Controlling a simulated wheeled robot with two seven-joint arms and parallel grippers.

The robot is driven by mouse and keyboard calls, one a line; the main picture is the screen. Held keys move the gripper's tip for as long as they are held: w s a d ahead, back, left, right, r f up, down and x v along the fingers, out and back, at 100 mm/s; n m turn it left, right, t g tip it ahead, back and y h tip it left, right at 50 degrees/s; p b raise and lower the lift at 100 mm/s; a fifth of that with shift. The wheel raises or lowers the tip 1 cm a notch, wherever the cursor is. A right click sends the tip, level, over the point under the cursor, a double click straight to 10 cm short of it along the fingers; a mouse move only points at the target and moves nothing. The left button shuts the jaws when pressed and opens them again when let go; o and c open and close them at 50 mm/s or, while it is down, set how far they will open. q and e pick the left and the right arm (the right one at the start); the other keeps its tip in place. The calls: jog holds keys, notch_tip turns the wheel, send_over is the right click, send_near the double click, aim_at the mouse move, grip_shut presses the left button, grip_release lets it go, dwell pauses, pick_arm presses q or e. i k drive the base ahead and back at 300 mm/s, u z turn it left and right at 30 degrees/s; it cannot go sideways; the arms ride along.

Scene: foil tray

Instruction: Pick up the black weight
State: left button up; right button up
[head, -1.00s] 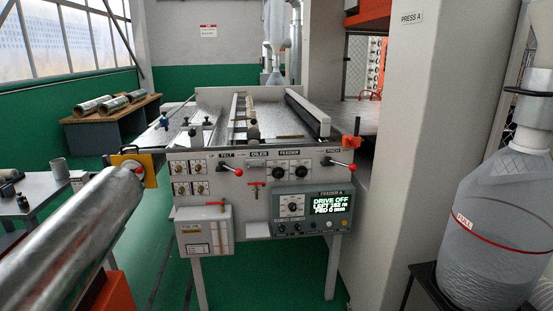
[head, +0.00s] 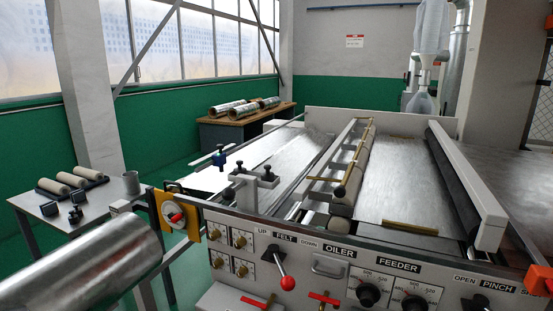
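Several small black pieces lie on the grey side table (head: 38,232) at the left; a squarish black block (head: 49,209) is near its left front. Another black piece (head: 75,214) lies to its right, and a third (head: 81,196) sits just behind. Any of them could be the black weight; they are too small to tell. Neither of my grippers is in view.
Felt-like rolls (head: 72,179) on a dark rack and a grey cup (head: 131,184) stand on the same table. A large foil roll (head: 90,265) fills the lower left in front of it. The feeder machine (head: 330,262) takes up the middle and right.

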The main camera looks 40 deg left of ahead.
aim_at(238, 171)
jog(key=i, duration=0.75)
jog(key=u, duration=2.25)
